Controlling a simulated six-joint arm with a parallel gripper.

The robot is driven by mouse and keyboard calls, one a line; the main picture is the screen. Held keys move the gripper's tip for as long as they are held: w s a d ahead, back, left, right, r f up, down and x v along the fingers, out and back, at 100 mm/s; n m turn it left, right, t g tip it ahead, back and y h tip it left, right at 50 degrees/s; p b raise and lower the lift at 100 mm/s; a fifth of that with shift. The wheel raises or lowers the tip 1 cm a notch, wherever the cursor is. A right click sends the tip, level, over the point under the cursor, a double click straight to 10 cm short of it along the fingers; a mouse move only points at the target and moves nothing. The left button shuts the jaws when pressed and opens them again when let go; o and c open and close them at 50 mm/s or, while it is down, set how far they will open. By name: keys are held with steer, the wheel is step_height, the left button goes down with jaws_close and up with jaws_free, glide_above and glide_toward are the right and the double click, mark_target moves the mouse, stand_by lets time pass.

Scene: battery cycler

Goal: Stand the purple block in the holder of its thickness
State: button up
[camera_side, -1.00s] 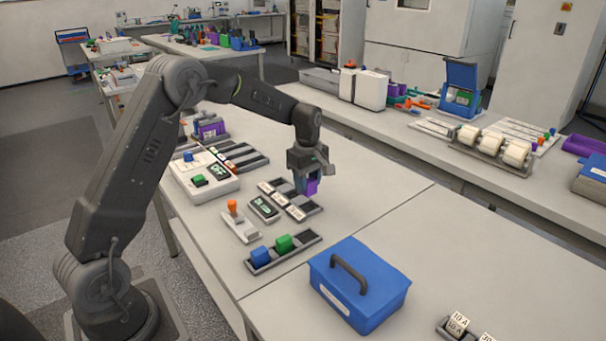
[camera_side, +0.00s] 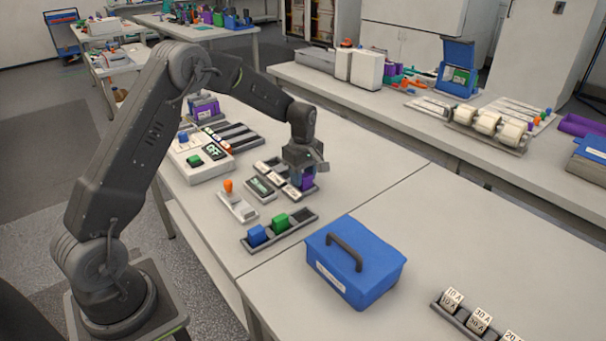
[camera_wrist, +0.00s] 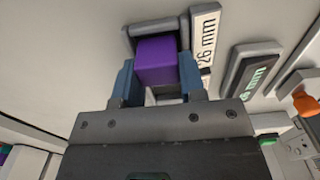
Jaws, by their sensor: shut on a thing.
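The purple block (camera_side: 308,183) is between the fingers of my gripper (camera_side: 301,174). In the wrist view the purple block (camera_wrist: 157,58) is clasped between two blue fingers of my gripper (camera_wrist: 158,66). Around and below it is a dark-walled holder (camera_wrist: 140,27) with a white label strip (camera_wrist: 205,36) reading 26 mm. The block is at or just above this holder's slot; I cannot tell whether it touches the floor. The side view shows the holder row (camera_side: 269,166) partly hidden by my gripper.
A gauge with a display (camera_wrist: 252,74) reading in mm lies beside the holder. A tray with a blue block (camera_side: 257,235) and a green block (camera_side: 281,222), an orange-knobbed switch (camera_side: 229,187) and a blue lidded box (camera_side: 355,265) are nearby.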

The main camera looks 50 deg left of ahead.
steer(key=shift+f, duration=0.25)
steer(key=o, duration=0.9)
steer(key=shift+o, duration=0.8)
steer(key=shift+s, duration=0.1)
step_height(320, 180, up, 14)
steer(key=s+d+r+m+t, duration=0.3)
steer(key=s+d+r+m, duration=0.55)
steer(key=s, duration=0.35)
steer(key=s+d+f+m+t, duration=0.1)
steer(key=s+d+m, duration=0.2)
steer(key=s, duration=0.5)
steer(key=s+d+f+m+t, duration=0.1)
steer(key=s+d+m, duration=0.2)
steer(key=s+m, duration=0.3)
steer(key=s, duration=0.3)
steer(key=shift+d+t, duration=0.15)
steer(key=shift+t, duration=0.15)
